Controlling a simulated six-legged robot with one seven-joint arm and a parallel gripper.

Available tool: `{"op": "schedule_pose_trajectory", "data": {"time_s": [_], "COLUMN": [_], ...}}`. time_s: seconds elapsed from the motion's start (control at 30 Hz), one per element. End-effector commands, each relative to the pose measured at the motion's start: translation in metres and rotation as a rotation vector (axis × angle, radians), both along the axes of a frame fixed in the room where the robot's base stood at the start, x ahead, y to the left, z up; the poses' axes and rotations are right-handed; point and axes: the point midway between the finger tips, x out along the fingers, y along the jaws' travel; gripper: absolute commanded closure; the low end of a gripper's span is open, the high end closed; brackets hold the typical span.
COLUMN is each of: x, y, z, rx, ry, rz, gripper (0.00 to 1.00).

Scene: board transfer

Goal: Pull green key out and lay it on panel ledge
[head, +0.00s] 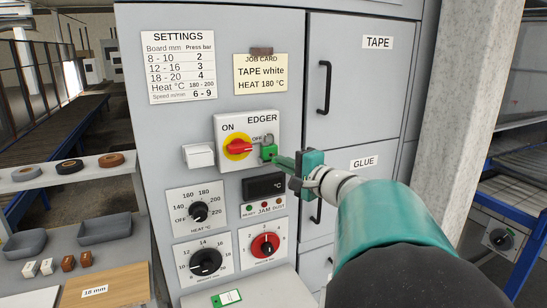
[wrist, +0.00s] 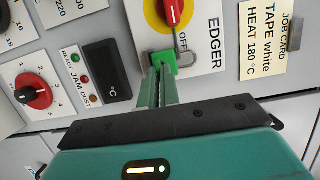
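A green padlock (head: 268,153) hangs by its shackle beside the red and yellow EDGER switch (head: 238,148), which points to OFF. I cannot make out a separate green key; it may be hidden at the fingertips. My gripper (head: 280,161) reaches in from the right, its fingertips at the padlock's face. In the wrist view, the green lock body (wrist: 165,61) shows just beyond the fingertips (wrist: 162,75). The fingers lie close together, and I cannot tell whether they hold anything. The panel ledge (head: 262,293) is at the bottom of the panel, with a green-and-white tag (head: 227,298) on it.
A white box (head: 199,156) sticks out left of the switch. Knobs (head: 265,245) and a small display (head: 265,186) are below it. Door handles (head: 324,88) stand out on the right. The ledge right of the tag looks clear.

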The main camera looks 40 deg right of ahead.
Motion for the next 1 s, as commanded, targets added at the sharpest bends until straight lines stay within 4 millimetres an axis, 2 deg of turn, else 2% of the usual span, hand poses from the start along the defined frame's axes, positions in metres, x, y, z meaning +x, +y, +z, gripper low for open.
{"op": "schedule_pose_trajectory", "data": {"time_s": [0.37,1.0], "x": [-0.003,-0.043], "y": [0.001,0.013], "z": [0.001,0.000], "rx": [-0.001,-0.001], "ry": [-0.001,0.000], "rz": [-0.001,0.000], "gripper": [1.00,1.00]}}
